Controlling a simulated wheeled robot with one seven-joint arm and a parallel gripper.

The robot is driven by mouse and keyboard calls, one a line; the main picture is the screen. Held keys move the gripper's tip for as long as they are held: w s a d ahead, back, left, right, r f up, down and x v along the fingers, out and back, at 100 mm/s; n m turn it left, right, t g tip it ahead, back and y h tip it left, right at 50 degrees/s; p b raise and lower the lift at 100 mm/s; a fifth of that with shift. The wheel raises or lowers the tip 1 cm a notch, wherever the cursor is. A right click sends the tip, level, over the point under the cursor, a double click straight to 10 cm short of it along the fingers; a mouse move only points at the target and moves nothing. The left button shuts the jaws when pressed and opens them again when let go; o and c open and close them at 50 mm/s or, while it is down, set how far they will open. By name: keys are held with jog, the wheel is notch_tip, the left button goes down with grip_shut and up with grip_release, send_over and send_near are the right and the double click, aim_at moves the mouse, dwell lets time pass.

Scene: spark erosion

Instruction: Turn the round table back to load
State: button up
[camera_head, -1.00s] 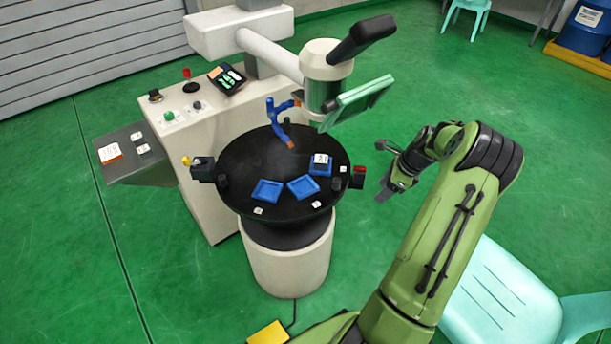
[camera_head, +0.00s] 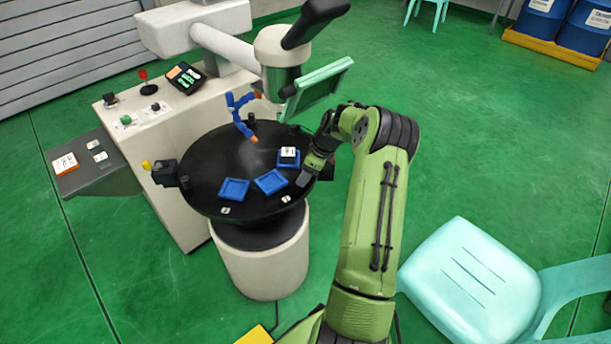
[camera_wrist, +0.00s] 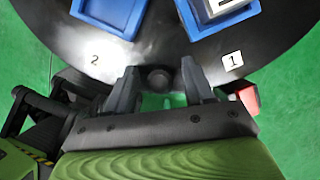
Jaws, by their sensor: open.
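The round table (camera_head: 205,160) is a black disc on a pale drum, with three blue trays on it. One tray (camera_head: 289,163) holds a small block with a white top; the other two, a left tray (camera_head: 234,189) and a middle tray (camera_head: 271,181), look empty. A dark upright peg (camera_head: 185,182) stands at the left rim. My gripper (camera_head: 305,179) is at the right rim, partly covering it. In the wrist view my gripper (camera_wrist: 161,88) is open, with a dark round peg (camera_wrist: 158,78) between its fingers; contact cannot be told. Labels 2 (camera_wrist: 95,59) and 1 (camera_wrist: 232,61) flank the peg.
A dark block with a yellow knob (camera_head: 146,165) stands by the left rim. A red block (camera_wrist: 249,98) is close to my right finger in the wrist view. A blue jointed hose (camera_head: 240,117) and machine head (camera_head: 284,55) overhang the table. A turquoise chair (camera_head: 470,275) stands right.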

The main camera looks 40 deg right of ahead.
grip_shut()
dwell(0.3)
jog(key=shift+a, duration=0.2)
